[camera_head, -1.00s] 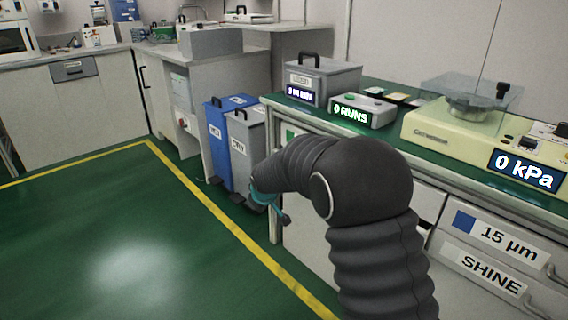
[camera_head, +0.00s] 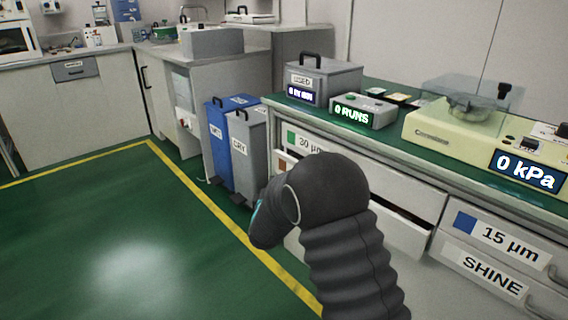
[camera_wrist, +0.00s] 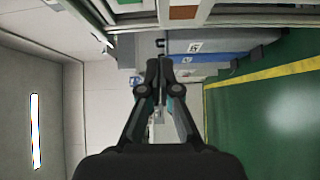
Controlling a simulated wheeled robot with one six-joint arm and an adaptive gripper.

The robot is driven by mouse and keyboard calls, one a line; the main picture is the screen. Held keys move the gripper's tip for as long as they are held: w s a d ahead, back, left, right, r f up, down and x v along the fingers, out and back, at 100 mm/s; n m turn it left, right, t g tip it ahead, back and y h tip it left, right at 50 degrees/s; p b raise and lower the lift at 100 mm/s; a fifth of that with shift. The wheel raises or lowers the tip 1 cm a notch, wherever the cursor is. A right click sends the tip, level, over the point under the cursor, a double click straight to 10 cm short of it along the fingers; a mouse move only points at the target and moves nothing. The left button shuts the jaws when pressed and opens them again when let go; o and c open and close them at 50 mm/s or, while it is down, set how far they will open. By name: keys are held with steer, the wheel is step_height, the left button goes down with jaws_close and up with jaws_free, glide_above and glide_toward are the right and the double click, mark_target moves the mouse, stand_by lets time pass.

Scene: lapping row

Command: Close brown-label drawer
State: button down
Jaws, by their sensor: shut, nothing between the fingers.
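The brown-label drawer (camera_head: 408,237) stands pulled out from the bench, below the green-label 30 µm drawer (camera_head: 330,147). Its brown label (camera_head: 283,165) shows at the left end of its front, and my arm hides much of the middle. In the wrist view the brown label (camera_wrist: 183,12) is at the top edge. My gripper (camera_wrist: 161,65) is shut and empty, with its fingertips below the label in that picture and apart from the drawer front. In the head view my own arm hides nearly all of the gripper; a teal bit shows at its left.
Blue (camera_head: 232,140) and grey (camera_head: 247,155) bins stand left of the bench. The 15 µm drawer (camera_head: 500,240) is at the right. A machine reading 0 kPa (camera_head: 450,130) sits on the bench top. Green floor (camera_head: 110,240) inside the yellow line is clear.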

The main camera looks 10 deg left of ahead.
glide_toward(285, 157)
steer(key=w+a, duration=0.3)
steer(key=shift+w+d+r+p, duration=0.1)
steer(key=shift+w+d+p, duration=0.1)
steer(key=shift+w+d, duration=0.35)
steer(key=shift+w+d+p, duration=0.2)
steer(key=shift+w+d, duration=0.15)
steer(key=shift+w, duration=0.35)
steer(key=shift+w+d, duration=0.3)
steer(key=shift+w, duration=0.1)
steer(key=shift+w+d+b, duration=0.35)
steer(key=shift+w+d, duration=0.5)
steer(key=shift+w, duration=0.05)
steer(key=shift+s+a, duration=0.1)
